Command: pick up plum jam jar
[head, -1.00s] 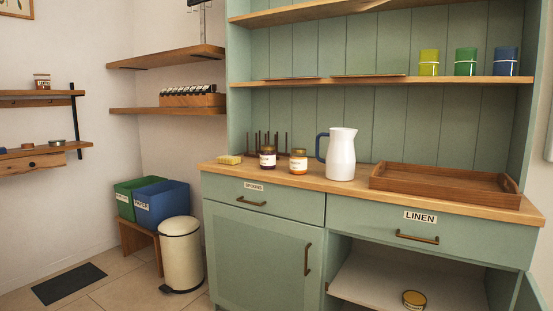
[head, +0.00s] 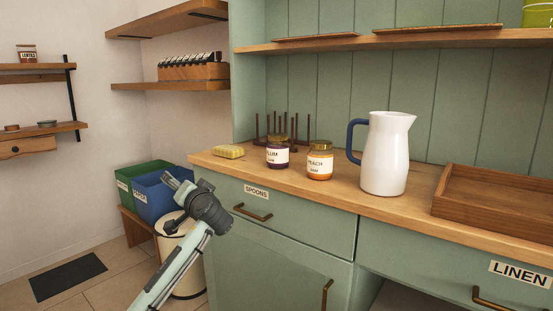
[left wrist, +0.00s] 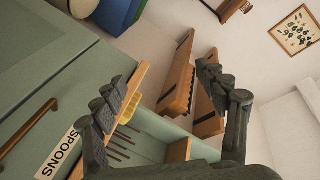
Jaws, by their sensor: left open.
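The plum jam jar (head: 278,153) stands upright on the wooden counter, with dark contents, a white label and a gold lid. The peach jam jar (head: 319,161) stands close to its right. My left gripper (head: 173,181) is open and empty. It is in front of the counter, left of the spoons drawer and well apart from the jars. In the left wrist view my open fingers (left wrist: 168,96) show with the counter edge between them; neither jar can be made out there. My right gripper is not in view.
A yellow sponge (head: 229,152) lies left of the plum jar, and a dark peg rack (head: 293,127) stands behind it. A white pitcher (head: 386,160) and a wooden tray (head: 500,204) are to the right. The spoons drawer (head: 270,207) is shut below the counter.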

